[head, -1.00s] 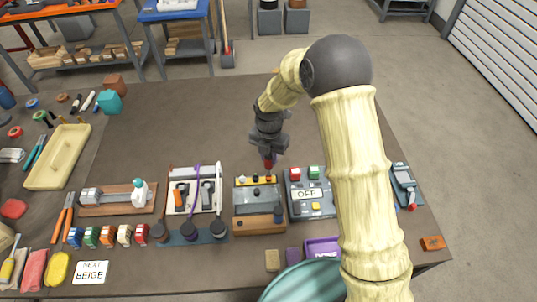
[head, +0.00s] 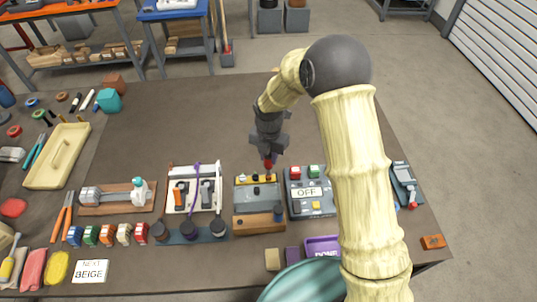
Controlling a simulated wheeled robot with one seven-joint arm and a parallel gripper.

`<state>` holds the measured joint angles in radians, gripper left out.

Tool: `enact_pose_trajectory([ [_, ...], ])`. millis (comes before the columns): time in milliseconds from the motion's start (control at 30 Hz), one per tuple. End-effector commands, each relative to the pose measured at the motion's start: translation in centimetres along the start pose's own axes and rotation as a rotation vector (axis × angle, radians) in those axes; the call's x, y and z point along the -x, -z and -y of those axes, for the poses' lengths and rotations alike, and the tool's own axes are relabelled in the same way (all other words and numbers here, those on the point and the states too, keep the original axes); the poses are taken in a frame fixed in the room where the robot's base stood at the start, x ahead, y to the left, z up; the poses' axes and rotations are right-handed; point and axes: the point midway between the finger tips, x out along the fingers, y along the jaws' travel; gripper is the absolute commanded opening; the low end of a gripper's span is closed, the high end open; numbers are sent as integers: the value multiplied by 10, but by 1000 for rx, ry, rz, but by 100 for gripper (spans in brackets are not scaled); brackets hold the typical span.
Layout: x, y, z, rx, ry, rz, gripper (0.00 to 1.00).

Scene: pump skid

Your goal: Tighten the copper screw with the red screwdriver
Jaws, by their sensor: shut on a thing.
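My gripper (head: 268,154) points down over the middle-right of the table. It is shut on the red screwdriver (head: 268,164), of which only a small red part shows below the fingers. The screwdriver is upright above the back right part of a grey fixture with a yellow strip (head: 243,182). Several small dark screw heads or knobs show on this fixture. I cannot pick out the copper screw; it may be hidden by the screwdriver or too small to tell. Whether the screwdriver's tip touches a screw cannot be seen.
A wooden block (head: 255,223) with a dark blue piece stands in front of the fixture. A grey box with an OFF sign (head: 307,193) is close on the right. A white-framed tool tray (head: 170,198) stands on the left. The table behind is clear.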

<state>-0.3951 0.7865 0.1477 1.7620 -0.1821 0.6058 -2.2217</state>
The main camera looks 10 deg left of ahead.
Motion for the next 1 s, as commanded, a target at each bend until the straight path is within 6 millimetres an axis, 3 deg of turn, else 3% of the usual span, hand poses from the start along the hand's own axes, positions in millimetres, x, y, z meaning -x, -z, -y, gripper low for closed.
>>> enact_pose_trajectory([
  [1000, -9, 0, 0, -7, -1, 0, 0],
])
